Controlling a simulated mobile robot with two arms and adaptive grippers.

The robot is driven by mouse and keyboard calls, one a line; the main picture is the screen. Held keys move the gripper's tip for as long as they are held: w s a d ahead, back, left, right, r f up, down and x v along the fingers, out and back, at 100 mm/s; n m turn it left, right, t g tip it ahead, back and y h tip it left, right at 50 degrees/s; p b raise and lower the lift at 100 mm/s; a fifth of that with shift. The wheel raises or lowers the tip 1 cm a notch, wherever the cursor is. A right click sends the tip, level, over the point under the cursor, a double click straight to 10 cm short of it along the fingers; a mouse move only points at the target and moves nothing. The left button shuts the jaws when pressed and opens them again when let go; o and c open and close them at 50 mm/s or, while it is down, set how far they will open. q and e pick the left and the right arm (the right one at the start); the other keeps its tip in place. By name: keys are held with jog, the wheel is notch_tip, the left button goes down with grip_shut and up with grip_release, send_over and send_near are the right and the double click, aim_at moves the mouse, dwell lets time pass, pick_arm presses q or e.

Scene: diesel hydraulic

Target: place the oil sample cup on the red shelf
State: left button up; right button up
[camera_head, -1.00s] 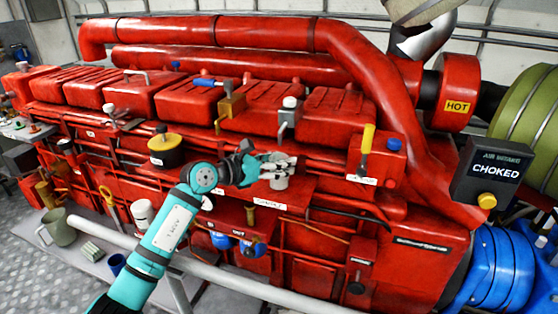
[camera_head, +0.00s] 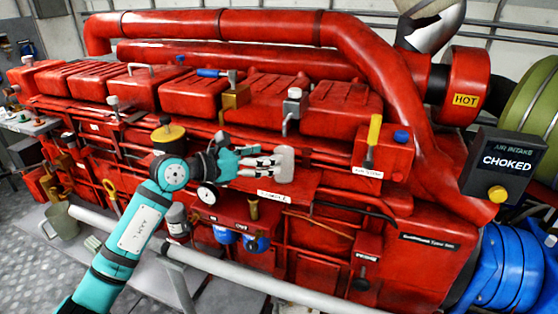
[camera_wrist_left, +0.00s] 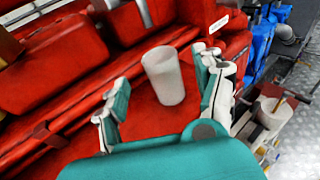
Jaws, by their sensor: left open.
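The pale grey oil sample cup (camera_head: 285,164) stands on the red shelf (camera_head: 305,186), on the front of the engine above a white label. In the left wrist view the cup (camera_wrist_left: 165,76) looks upright on the red surface (camera_wrist_left: 150,118). My left gripper (camera_head: 266,162) is just left of the cup in the head view. Its fingers are spread, and the wrist view shows the cup beyond and between them with gaps, so nothing is held. The fingers overlap the cup's left edge in the head view. My right gripper is not in view.
A yellow-handled lever (camera_head: 373,140) stands right of the shelf, with the choked air-intake box (camera_head: 503,170) farther right. A black and yellow cap (camera_head: 168,136) is behind my arm. A grey rail (camera_head: 230,266) crosses in front. A mug (camera_head: 60,222) stands at lower left.

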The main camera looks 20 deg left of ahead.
pick_arm(q)
jog(key=b+v, duration=0.1)
jog(key=v, duration=0.4)
jog(key=shift+s, duration=0.2)
jog(key=shift+a, duration=0.1)
dwell(0.5)
